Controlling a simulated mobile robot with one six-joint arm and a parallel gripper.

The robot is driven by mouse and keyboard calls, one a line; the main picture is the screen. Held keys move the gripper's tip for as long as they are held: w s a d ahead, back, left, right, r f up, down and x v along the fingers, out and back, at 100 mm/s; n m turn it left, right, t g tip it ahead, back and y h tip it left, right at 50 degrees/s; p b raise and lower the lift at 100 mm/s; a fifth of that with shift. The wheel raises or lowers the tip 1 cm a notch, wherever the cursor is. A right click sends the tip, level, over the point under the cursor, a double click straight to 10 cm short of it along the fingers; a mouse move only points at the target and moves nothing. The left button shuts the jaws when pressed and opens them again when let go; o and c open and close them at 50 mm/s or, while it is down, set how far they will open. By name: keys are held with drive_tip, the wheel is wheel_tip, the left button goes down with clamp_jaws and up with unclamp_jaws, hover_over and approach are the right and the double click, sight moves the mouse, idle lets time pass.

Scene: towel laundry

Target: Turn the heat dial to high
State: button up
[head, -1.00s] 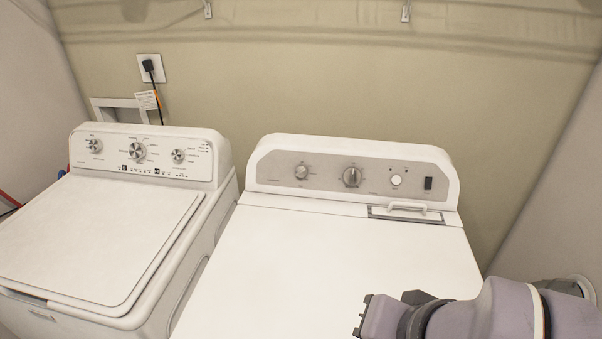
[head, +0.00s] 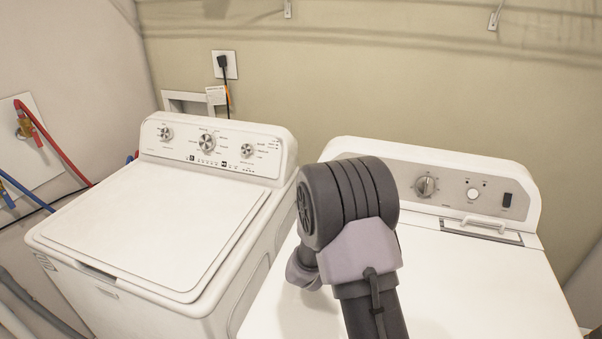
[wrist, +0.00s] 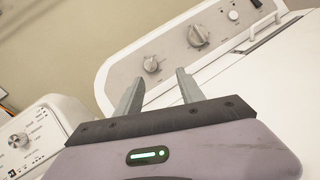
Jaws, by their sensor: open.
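The dryer's control panel (head: 455,183) carries the dials. In the wrist view a small dial (wrist: 151,64) is at the panel's left end and a larger dial (wrist: 198,35) is to its right. I cannot read which is the heat dial or its setting. In the head view the larger dial (head: 425,186) shows, while my arm hides the small one. My gripper (wrist: 158,76) is open and empty. In the wrist view its fingertips appear just below and either side of the small dial, apparently apart from it. My fingers are hidden in the head view.
A white washer (head: 150,220) with its own dials stands left of the dryer. The dryer (head: 480,285) has a clear white top, a lid handle (head: 483,226), a round button (head: 473,194) and a dark switch (head: 507,200). A beige wall (head: 400,80) stands close behind.

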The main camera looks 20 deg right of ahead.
drive_tip(key=shift+w+a+f+n+t+y, duration=0.3)
drive_tip(key=shift+w+a+f+n+t, duration=0.25)
drive_tip(key=shift+w+a, duration=0.2)
drive_tip(key=shift+w+f+n, duration=0.2)
drive_tip(key=shift+w+n, duration=0.05)
drive_tip(key=b+x, duration=0.4)
drive_tip(key=x, duration=1.3)
drive_tip(key=shift+d, duration=0.1)
clamp_jaws()
